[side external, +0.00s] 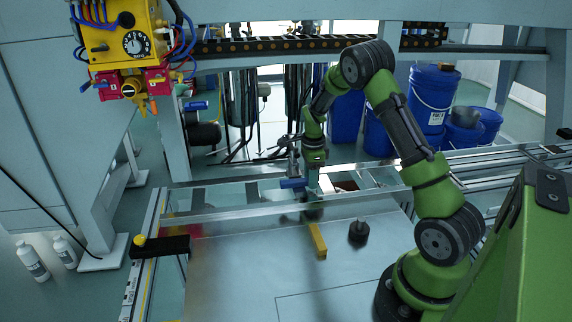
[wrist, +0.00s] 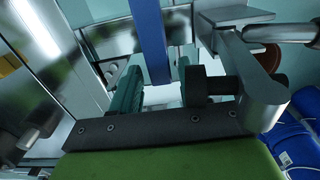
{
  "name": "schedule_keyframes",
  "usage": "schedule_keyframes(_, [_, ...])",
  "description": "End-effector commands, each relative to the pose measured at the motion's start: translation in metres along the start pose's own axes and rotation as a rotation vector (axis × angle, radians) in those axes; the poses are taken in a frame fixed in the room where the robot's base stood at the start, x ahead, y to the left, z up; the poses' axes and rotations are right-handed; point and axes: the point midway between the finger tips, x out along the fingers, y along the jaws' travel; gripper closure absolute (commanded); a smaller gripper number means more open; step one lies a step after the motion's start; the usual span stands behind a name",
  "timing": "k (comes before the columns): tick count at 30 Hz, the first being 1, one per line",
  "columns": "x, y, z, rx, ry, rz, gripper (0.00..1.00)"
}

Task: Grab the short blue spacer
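In the wrist view a blue bar (wrist: 150,38) runs down from the top edge to the space between my two green fingers (wrist: 157,88). The fingers stand apart, with narrow gaps seen on both sides of the bar, so my gripper looks open. I cannot tell how deep the bar sits between the fingertips. Another small blue piece (side external: 196,105) is on the frame at the back left.
A yellow bar (side external: 318,240) and a black knob (side external: 358,231) are on the metal table (side external: 235,265). A metal rail (side external: 240,216) crosses near my gripper. A yellow control box (side external: 122,40) hangs at the upper left. Blue buckets (side external: 433,98) stand behind.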

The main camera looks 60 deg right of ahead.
Motion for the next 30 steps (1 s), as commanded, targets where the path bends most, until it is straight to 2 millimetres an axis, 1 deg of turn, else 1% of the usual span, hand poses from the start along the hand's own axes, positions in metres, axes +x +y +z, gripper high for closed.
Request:
schedule_keyframes(1, [0.000,0.000,0.000,0.000,0.000,0.000,0.63])
schedule_keyframes(6, [0.000,0.000,0.000,0.000,0.000,0.000,0.89])
schedule_keyframes(8, [-0.001,0.000,0.000,0.000,0.000,0.000,0.98])
schedule_keyframes(9, [-0.001,0.000,0.000,0.000,0.000,0.000,1.00])
schedule_keyframes(17, [-0.001,0.000,0.000,0.000,0.000,-0.001,1.00])
schedule_keyframes(20, [-0.005,-0.001,0.000,-0.001,0.000,-0.003,1.00])
schedule_keyframes(23, [-0.013,-0.001,0.000,-0.001,0.000,-0.003,1.00])
schedule_keyframes(28, [-0.037,-0.001,0.001,-0.001,-0.001,-0.005,1.00])
schedule_keyframes(29, [-0.039,0.003,0.000,-0.001,-0.001,-0.002,1.00])
schedule_keyframes(30, [-0.038,0.012,-0.002,0.000,-0.001,0.000,1.00])
